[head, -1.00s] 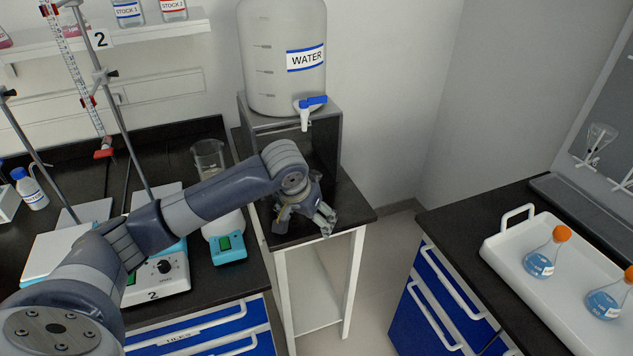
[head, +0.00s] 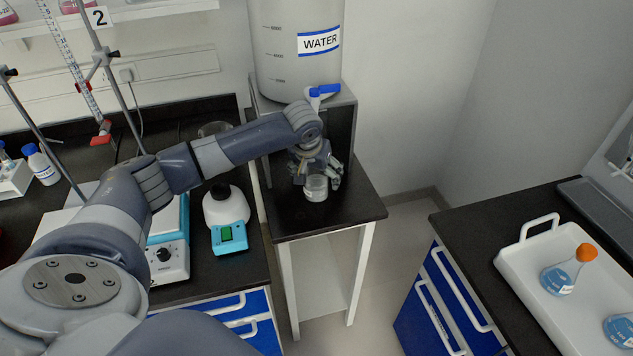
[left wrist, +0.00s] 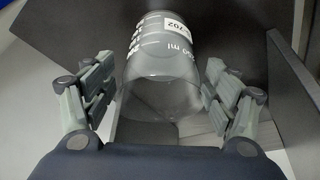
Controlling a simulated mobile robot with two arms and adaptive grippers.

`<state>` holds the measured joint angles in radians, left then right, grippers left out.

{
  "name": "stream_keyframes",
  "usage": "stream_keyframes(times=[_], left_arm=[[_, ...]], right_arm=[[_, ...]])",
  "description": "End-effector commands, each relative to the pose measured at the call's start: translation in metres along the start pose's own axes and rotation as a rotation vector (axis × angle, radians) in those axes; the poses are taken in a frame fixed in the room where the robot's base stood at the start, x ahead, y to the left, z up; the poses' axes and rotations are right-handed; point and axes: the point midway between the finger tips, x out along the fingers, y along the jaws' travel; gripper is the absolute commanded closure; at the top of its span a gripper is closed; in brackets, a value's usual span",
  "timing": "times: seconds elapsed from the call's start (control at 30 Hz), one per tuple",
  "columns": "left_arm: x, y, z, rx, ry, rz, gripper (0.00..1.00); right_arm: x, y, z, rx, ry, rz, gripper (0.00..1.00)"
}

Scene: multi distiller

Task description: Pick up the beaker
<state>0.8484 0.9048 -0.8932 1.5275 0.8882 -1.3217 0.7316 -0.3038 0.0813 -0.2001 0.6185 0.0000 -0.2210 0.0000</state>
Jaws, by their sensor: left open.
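The beaker (head: 316,188) is clear glass and stands upright on the small black table under the water tank's tap. In the left wrist view the beaker (left wrist: 165,75) shows a label and volume marks and lies between the fingers, with a gap on each side. My left gripper (head: 318,178) is open around the beaker; its two fingers also show in the left wrist view (left wrist: 160,98). Part of the beaker is hidden behind the gripper in the head view. My right gripper is not in view.
The water tank (head: 298,62) with a blue tap (head: 324,91) sits on a metal stand (head: 340,125) just above my gripper. A teal-and-white device (head: 229,237) is on the bench to the left. A white tray with flasks (head: 525,262) is at right.

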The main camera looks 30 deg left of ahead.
Motion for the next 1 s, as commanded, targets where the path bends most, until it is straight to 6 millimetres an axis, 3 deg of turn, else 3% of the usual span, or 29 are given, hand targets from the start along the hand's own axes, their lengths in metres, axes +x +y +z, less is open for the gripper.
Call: stream_keyframes(times=[0.03,0.17,0.47,0.7,1.0], left_arm=[[0.005,-0.001,-0.002,0.0,-0.001,-0.001,0.21],[0.022,-0.001,-0.001,0.001,-0.001,-0.001,0.21],[0.027,0.0,-0.001,0.002,0.001,0.001,0.21],[0.027,0.0,-0.001,0.002,0.001,0.001,0.73],[0.027,0.0,-0.002,0.002,0.002,0.001,0.76]], right_arm=[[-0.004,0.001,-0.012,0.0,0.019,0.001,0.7],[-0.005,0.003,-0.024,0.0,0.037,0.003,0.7],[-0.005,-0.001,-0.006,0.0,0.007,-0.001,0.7],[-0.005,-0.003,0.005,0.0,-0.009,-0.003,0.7],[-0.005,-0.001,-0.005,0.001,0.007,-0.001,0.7]])
